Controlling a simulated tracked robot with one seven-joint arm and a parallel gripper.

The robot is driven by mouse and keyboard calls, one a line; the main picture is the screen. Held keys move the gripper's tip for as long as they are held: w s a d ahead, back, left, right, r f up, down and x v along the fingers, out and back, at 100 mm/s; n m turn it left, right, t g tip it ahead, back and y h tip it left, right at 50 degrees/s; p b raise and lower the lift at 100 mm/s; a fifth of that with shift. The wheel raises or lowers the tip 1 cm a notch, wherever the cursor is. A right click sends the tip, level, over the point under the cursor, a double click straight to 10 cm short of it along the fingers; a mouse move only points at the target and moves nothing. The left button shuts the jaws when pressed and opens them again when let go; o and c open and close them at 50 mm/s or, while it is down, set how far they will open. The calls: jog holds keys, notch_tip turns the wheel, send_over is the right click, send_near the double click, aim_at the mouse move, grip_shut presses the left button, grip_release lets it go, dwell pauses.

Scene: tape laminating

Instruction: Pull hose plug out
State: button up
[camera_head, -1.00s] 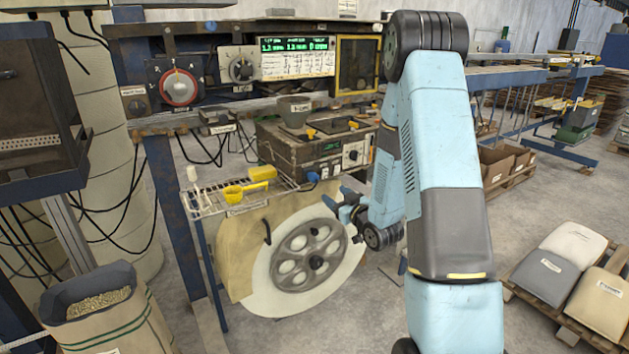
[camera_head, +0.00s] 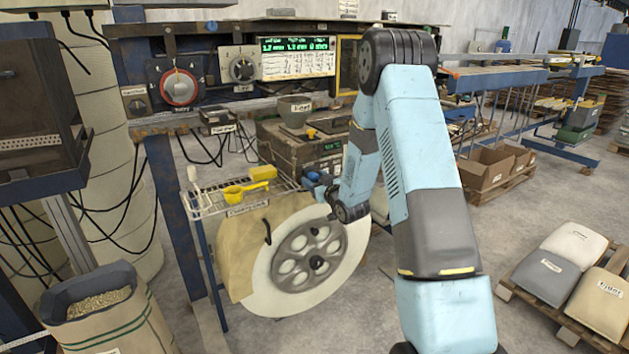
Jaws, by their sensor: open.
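A small blue piece, which looks like the hose plug (camera_head: 312,176), sits at the lower front of the worn control box (camera_head: 290,152). My gripper (camera_head: 318,184) is right at this blue piece, in front of the box and above the white wheel. The gripper is open. Its fingers are small and partly blend with the blue piece, so I cannot tell whether they touch it or stand around it. My arm hides the right part of the box.
A wire shelf (camera_head: 215,203) with a yellow scoop (camera_head: 243,190) and yellow block (camera_head: 263,173) stands just left of my gripper. The large white wheel (camera_head: 345,262) is below. A panel with a red dial (camera_head: 179,87) is above left. Bags on a pallet (camera_head: 575,246) lie right.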

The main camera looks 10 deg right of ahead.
jog(key=shift+w+a, duration=0.1)
jog(key=shift+w, duration=0.1)
jog(key=shift+c, duration=0.4)
grip_shut()
